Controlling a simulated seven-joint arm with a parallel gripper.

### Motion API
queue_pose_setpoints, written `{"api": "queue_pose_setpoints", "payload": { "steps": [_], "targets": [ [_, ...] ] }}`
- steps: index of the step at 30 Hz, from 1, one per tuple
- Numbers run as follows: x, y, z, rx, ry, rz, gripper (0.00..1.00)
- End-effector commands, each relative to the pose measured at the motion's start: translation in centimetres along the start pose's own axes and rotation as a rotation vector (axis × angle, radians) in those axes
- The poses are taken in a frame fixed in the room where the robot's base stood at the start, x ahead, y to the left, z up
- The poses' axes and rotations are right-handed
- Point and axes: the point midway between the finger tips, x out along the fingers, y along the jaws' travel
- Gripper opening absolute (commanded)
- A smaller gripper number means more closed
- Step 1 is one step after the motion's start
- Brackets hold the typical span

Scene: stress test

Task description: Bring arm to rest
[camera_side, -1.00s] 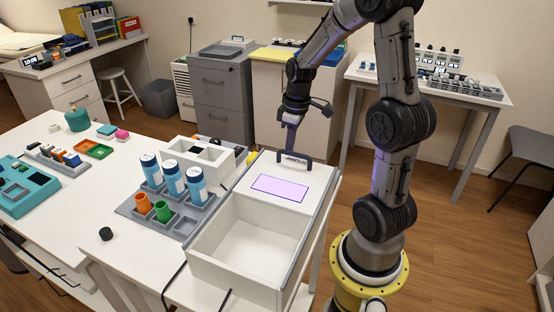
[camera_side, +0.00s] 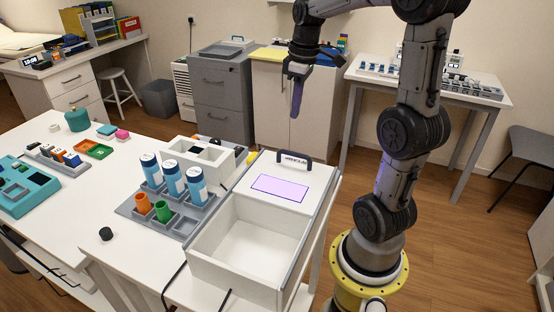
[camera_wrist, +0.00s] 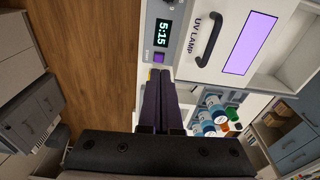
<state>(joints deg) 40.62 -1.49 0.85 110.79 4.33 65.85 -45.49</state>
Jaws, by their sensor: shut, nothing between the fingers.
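My gripper (camera_side: 297,98) hangs in the air behind the white UV lamp box, fingers pointing down, shut and empty. In the wrist view its two dark fingers (camera_wrist: 162,84) lie side by side. The box's lid (camera_side: 317,185) has a dark handle (camera_side: 294,158) and a purple-lit window (camera_side: 279,188); the front compartment (camera_side: 244,240) is open and empty. The wrist view shows the handle (camera_wrist: 208,40), the lit window (camera_wrist: 249,43) and a display (camera_wrist: 163,34) reading 5:15. My gripper touches nothing.
A grey rack with blue-and-white bottles (camera_side: 172,179) and orange and green cups stands left of the box. A side table (camera_side: 425,85) with devices stands behind my arm at right. A grey cabinet (camera_side: 222,95) stands behind. Open floor lies between them.

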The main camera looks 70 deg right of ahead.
Motion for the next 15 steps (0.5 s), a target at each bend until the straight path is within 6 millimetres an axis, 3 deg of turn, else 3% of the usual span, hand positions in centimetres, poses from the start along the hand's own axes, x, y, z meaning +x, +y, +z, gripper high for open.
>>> {"api": "queue_pose_setpoints", "payload": {
  "steps": [15],
  "targets": [
    [-0.06,-0.48,-0.39,-0.019,0.003,0.001,0.00]
  ]
}}
